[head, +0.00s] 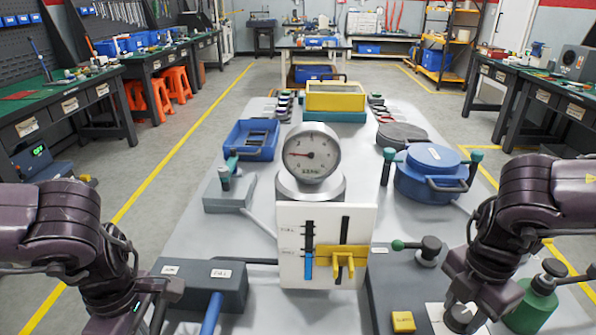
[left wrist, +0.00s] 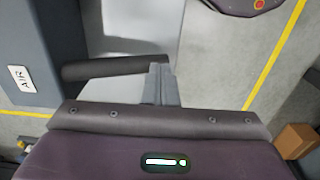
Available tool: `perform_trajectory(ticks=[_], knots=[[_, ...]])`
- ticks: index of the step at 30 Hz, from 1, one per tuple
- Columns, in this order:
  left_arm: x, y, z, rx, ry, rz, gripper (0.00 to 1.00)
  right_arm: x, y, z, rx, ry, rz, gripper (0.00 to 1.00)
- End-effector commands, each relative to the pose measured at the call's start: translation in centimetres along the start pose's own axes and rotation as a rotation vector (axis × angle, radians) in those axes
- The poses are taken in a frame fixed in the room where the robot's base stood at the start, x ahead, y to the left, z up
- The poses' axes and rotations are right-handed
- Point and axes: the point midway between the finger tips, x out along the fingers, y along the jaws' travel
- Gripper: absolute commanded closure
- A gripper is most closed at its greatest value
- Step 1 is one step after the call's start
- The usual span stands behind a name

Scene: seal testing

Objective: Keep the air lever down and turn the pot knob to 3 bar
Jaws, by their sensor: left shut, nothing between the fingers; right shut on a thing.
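The air lever (left wrist: 115,68) is a dark rod from the grey valve box (head: 200,287). In the left wrist view, my left gripper (left wrist: 160,80) is shut and empty at the rod's right end; whether it touches the rod is hard to tell. In the head view the left gripper (head: 158,298) is by the AIR side of the box. My right gripper (head: 460,318) is shut on a dark knob, apparently the pot knob, over a white plate (head: 437,320) at the lower right. The gauge (head: 312,153) has its needle pointing left; its numbers are too small to read.
A white panel (head: 290,250) with a blue column and a yellow slider (head: 343,258) stands before the gauge. A blue lever (head: 211,315) comes from the same box. A lidded blue pot (head: 430,180), a green bottle (head: 535,305) and a yellow block (head: 403,321) are at right.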

Motion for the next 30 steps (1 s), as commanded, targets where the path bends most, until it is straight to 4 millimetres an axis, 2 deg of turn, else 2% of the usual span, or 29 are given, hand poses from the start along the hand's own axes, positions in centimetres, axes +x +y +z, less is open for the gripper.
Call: perform_trajectory(ticks=[18, 23, 30], knots=[[0.06, -0.03, -0.04, -0.001, 0.001, -0.001, 1.00, 0.07, -0.06, 0.01, 0.969, 0.000, -0.002, 0.82], [0.06, -0.03, -0.04, -0.001, 0.001, -0.001, 1.00, 0.05, -0.07, 0.02, 1.106, -0.001, -0.002, 0.82], [0.06, -0.02, -0.04, -0.001, 0.001, -0.001, 1.00, 0.05, -0.07, 0.03, 1.119, -0.001, -0.002, 0.82]])
